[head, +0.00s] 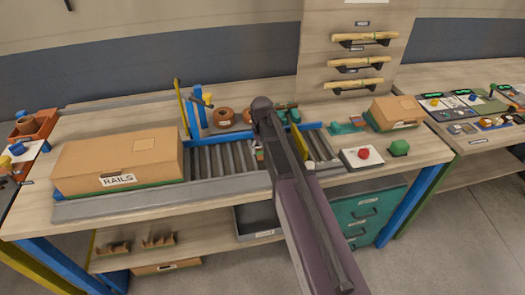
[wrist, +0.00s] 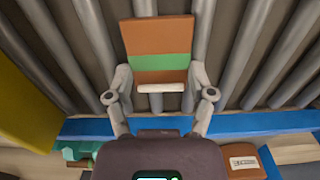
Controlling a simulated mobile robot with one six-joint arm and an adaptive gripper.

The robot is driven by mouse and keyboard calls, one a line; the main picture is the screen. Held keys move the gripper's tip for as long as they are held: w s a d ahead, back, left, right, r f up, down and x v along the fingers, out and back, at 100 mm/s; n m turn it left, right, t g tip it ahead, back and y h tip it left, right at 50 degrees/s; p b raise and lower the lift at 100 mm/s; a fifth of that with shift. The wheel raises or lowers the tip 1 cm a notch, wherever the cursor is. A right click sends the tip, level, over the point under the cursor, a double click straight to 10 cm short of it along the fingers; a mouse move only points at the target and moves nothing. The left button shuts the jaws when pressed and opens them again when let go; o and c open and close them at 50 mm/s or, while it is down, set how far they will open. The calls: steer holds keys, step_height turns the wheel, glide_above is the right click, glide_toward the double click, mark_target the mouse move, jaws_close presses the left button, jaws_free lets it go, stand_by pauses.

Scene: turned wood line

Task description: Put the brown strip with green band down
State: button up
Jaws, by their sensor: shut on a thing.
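The brown strip with green band (wrist: 158,38) shows in the wrist view, brown at both ends with a green band across it. My gripper (wrist: 163,88) is shut on it, with one finger on each side near its lower end. Grey rollers (wrist: 236,50) of a conveyor lie behind the strip. I cannot tell whether the strip touches them. In the head view my arm covers the gripper, and most of the strip is hidden there.
A large RAILS box (head: 118,160) stands on the left of the bench. Bare rollers (head: 222,158) lie between it and my arm. A yellow post (wrist: 25,100) and a blue rail (wrist: 262,122) border the rollers. A red button (head: 363,154) and a green block (head: 399,147) sit to the right.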

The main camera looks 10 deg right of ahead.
steer(key=shift+r, duration=0.1)
step_height(320, 180, up, 4)
steer(key=p, duration=0.4)
steer(key=s, duration=0.5)
steer(key=s+r+p, duration=0.1)
steer(key=s, duration=1)
steer(key=shift+r, duration=0.15)
stand_by(0.8)
steer(key=shift+s, duration=0.15)
